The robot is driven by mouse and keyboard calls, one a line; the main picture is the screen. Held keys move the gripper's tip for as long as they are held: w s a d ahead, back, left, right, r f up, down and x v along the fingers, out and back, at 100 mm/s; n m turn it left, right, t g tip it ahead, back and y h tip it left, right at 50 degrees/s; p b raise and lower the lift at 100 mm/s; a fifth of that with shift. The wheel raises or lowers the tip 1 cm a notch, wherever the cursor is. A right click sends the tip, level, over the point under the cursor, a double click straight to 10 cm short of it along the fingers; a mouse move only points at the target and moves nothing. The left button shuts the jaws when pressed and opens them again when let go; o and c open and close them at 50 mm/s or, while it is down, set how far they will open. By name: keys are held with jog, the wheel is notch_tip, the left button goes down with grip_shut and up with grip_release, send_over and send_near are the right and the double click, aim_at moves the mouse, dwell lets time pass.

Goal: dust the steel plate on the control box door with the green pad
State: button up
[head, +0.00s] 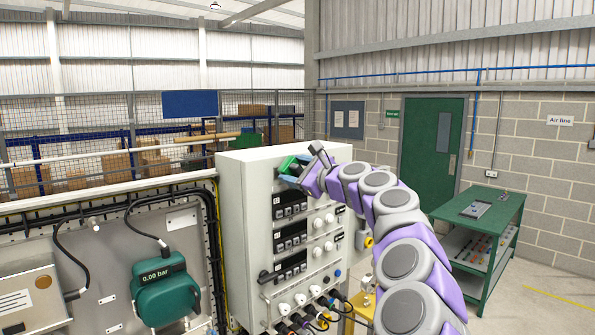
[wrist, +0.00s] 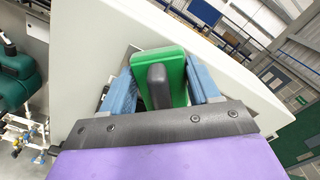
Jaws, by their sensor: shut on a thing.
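The green pad (head: 289,163) is in my gripper (head: 293,170), at the upper part of the control box door (head: 236,215) in the head view. In the wrist view the pad (wrist: 173,66) has a dark handle (wrist: 158,87) between the two blue fingers of my gripper (wrist: 160,84). The pad is at the pale door face (wrist: 92,85); I cannot tell whether it touches. I cannot clearly make out the steel plate; the pad and fingers cover that part of the door. A thin grey edge beside the left finger may belong to it.
Below my gripper the door carries displays (head: 291,236), white knobs and cable plugs (head: 300,299). A teal gauge (head: 166,291) reading 0.00 bar hangs on the panel at left. A green bench (head: 484,213) stands at right, with open floor in front.

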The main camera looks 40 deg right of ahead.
jog(key=shift+w, duration=0.15)
jog(key=d+p, duration=0.2)
jog(key=p, duration=0.1)
jog(key=shift+w+d+r, duration=0.1)
jog(key=shift+d+r, duration=0.05)
jog(key=shift+d, duration=0.2)
jog(key=shift+d+p, duration=0.45)
jog(key=shift+d, duration=0.1)
jog(key=d+p, duration=0.3)
jog(key=d, duration=0.7)
jog(key=shift+w+d+f+p, duration=0.15)
jog(key=shift+w+f+p, duration=0.05)
jog(key=shift+w+p, duration=0.25)
